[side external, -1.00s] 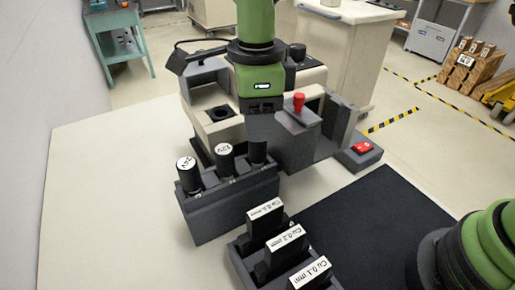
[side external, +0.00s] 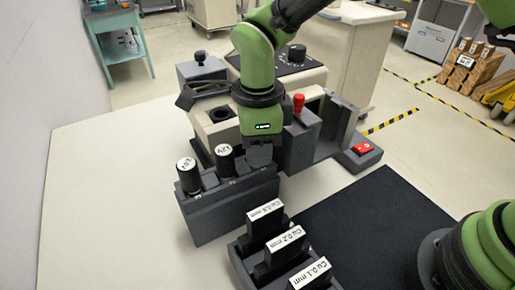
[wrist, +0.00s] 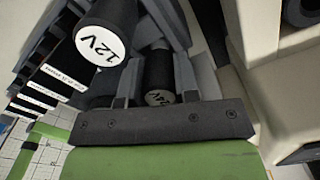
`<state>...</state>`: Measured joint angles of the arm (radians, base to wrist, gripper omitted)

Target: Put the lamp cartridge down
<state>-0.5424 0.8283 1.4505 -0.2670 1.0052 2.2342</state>
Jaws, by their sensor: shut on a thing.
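My gripper (side external: 258,158) is low over the right end of the dark cartridge rack (side external: 222,222). It is shut on a black lamp cartridge (wrist: 158,76), which shows between the two fingers in the wrist view, its white label partly hidden. In the side view the gripper hides this cartridge, and I cannot tell whether it is fully seated. The 12V cartridge (side external: 224,160) stands in the middle of the rack and shows large in the wrist view (wrist: 103,30). Another cartridge with a white top (side external: 188,178) stands at the rack's left end.
A beige lamp housing (side external: 222,130) with a round opening stands behind the rack. A tray of Cu plates (side external: 283,247) is in front. The table's left side is clear.

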